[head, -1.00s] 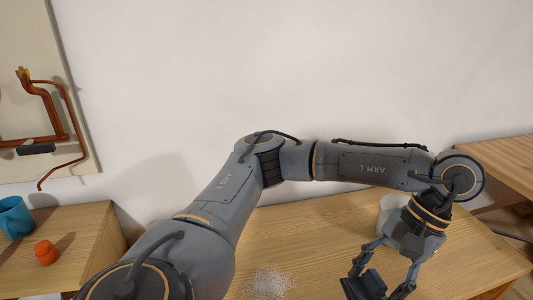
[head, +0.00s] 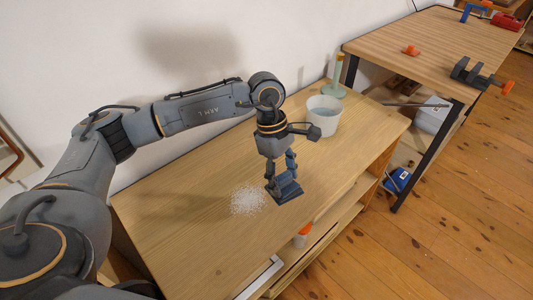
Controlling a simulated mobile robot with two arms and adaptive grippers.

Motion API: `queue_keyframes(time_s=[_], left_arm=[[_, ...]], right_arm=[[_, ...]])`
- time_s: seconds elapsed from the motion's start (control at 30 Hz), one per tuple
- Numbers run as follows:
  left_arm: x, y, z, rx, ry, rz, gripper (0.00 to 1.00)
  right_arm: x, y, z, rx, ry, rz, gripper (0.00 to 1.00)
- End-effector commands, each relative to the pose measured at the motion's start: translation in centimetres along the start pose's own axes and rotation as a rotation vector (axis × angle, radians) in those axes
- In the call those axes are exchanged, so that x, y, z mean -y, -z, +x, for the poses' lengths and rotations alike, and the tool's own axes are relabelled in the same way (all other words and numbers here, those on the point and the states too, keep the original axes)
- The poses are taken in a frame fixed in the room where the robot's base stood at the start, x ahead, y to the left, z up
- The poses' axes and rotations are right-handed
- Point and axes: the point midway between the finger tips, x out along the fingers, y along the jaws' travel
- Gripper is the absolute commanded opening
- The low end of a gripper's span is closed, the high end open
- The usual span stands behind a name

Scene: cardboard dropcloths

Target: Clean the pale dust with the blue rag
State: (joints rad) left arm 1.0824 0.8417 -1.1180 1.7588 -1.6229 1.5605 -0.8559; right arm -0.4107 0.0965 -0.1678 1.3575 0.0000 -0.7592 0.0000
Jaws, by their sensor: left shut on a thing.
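The pale dust (head: 247,199) is a speckled whitish patch on the light wooden table (head: 185,222). My left gripper (head: 284,183) points down just right of the dust. It is shut on the blue rag (head: 289,194), a small dark blue folded piece. The rag is at or just above the tabletop, close beside the dust's right edge; I cannot tell whether it touches the wood. My right gripper is not in view.
A white bucket (head: 322,117) and a greenish bottle (head: 335,82) stand at the table's far right end. A workbench (head: 430,40) with a dark clamp (head: 476,75) is further right. An orange-topped item (head: 302,236) sits on the lower shelf. The table's front left is clear.

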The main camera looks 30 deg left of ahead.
Motion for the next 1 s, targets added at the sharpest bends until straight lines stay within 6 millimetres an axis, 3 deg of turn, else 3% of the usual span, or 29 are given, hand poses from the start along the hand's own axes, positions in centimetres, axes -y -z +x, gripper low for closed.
queue_keyframes(time_s=[0.37, 0.7, 1.0], left_arm=[[-2.9, 2.7, 0.5, -0.029, -0.195, -0.704, 0.4], [-4.5, 6.4, 1.2, -0.055, -0.328, -1.331, 0.4], [-4.8, 8.7, 1.8, -0.063, -0.377, -1.64, 0.4]], right_arm=[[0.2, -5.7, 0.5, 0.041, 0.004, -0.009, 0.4], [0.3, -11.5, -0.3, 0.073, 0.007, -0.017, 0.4], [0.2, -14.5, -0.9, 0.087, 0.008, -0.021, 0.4]])
